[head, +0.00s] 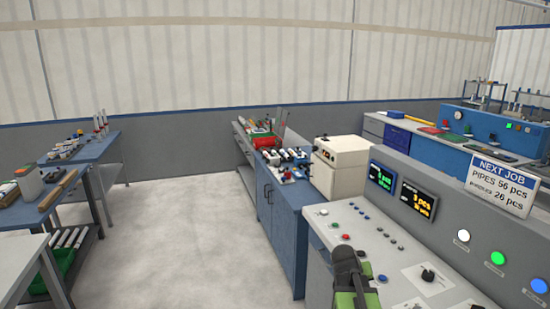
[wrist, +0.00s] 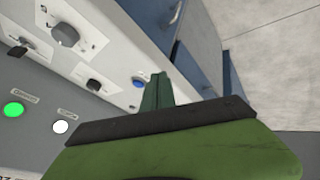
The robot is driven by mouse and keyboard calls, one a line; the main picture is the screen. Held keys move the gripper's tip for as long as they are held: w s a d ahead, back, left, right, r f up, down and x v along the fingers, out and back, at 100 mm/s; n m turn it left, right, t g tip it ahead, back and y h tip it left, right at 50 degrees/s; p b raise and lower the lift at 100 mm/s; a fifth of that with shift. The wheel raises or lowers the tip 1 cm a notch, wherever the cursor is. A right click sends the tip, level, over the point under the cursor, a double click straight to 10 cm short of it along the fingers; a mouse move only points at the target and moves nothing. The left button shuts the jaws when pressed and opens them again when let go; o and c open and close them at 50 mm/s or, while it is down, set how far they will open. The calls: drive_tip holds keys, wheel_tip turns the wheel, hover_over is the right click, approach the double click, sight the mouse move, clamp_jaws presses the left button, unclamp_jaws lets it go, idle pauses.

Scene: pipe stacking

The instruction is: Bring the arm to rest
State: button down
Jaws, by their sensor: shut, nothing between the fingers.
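My gripper (wrist: 158,82) shows in the wrist view as narrow dark green fingers beyond a wide green body with a dark edge. The fingers are together with nothing between them. They are in front of the grey control panel (wrist: 105,45), close to a blue button (wrist: 139,83); I cannot tell whether they touch it. In the head view, a green and black part of my arm shows at the bottom edge, over the control panel (head: 335,200). The rest of the arm is out of view.
The panel carries knobs (head: 428,274), a green button (head: 498,258) and a sign (head: 499,184). A blue cabinet (head: 278,218) with a cream box machine (head: 340,165) stands behind it. Workbenches (head: 95,150) line the left. The floor (head: 175,230) between is clear.

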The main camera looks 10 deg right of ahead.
drive_tip(key=w+a+f+n+y, duration=0.2)
drive_tip(key=a, duration=1.4)
drive_tip(key=s+a+f+n+g+y, duration=0.1)
drive_tip(key=s+a+y, duration=0.1)
drive_tip(key=s+a, duration=0.2)
drive_tip(key=s+a+f+n+g+y, duration=0.1)
drive_tip(key=s+a, duration=0.3)
drive_tip(key=a, duration=0.6)
drive_tip(key=shift+g+y, duration=0.5)
drive_tip(key=shift+g, duration=0.3)
drive_tip(key=shift+s+f, duration=0.1)
